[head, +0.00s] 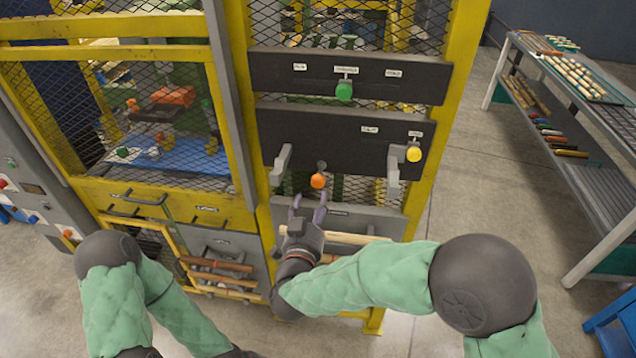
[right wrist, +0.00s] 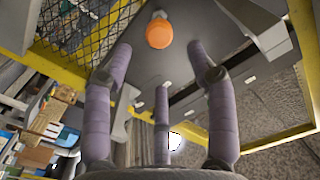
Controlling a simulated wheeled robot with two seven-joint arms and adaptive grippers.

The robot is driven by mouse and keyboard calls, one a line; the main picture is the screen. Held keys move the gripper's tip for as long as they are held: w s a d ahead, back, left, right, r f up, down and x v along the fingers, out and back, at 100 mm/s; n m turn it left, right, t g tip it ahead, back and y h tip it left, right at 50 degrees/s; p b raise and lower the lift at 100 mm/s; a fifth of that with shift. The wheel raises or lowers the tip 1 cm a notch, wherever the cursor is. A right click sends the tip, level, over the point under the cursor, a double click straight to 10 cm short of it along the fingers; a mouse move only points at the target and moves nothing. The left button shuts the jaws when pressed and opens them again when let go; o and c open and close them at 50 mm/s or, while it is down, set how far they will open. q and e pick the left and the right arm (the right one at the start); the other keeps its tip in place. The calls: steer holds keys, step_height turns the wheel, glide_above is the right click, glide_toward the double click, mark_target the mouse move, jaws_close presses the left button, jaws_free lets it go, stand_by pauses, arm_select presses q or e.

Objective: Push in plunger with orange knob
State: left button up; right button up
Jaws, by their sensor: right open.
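The plunger's orange knob (head: 318,180) sticks out at the lower edge of the dark panel (head: 335,135) on the yellow-framed machine. It also shows in the right wrist view (right wrist: 159,31), near the top, beyond the fingertips. My right gripper (head: 308,207) is open and empty, just below the knob in the head view and apart from it. Its purple fingers (right wrist: 161,65) are spread in the right wrist view. My left gripper is not seen; only part of my left arm shows at the lower left.
A green knob (head: 344,91) and a yellow knob (head: 413,153) sit on the panels nearby. Grey brackets (head: 393,165) jut out on either side of the orange knob. Wooden rods (head: 345,238) lie below. A rack with rods (head: 578,77) stands at the right, with clear floor between.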

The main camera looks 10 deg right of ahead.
mark_target(318, 184)
steer(key=b+x, duration=0.1)
steer(key=x, duration=0.8)
steer(key=shift+f, duration=0.1)
